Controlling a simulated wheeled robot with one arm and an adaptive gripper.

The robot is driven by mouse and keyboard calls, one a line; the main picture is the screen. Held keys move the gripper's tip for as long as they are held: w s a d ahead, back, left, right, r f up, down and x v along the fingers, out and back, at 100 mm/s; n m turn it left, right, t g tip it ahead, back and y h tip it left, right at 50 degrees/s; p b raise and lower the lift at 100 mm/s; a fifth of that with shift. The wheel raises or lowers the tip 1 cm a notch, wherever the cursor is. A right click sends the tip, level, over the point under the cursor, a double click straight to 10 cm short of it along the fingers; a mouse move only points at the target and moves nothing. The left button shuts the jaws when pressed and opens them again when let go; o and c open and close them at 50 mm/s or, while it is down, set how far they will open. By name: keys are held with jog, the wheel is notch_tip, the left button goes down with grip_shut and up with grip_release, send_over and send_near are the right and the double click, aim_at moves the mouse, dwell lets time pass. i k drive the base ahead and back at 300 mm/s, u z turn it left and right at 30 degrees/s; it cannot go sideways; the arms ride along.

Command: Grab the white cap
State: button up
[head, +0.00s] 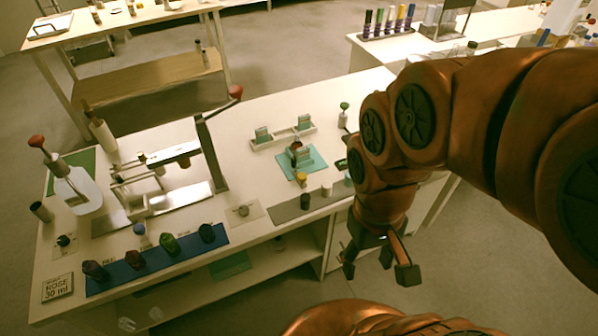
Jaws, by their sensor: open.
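The white cap (327,189) is a small pale cylinder standing on a grey mat (283,212) near the table's front edge. A dark cap (305,201) stands to its left on the same mat, and a teal cap (348,180) to its right, close beside my arm. My gripper (379,268) is open and empty, with its fingers pointing down. In the picture it is below and to the right of the white cap, over the floor in front of the table.
A blue mat (158,268) with several dark bottles lies at the front left. A metal press stand (205,150) stands behind it. A teal mat (318,160) with a small bottle (301,179) at its front lies behind the caps.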

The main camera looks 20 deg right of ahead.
aim_at(326, 186)
jog(key=z, duration=0.05)
jog(key=k, duration=0.9)
jog(key=u, duration=0.6)
jog(key=i, duration=0.3)
jog(key=z, duration=0.05)
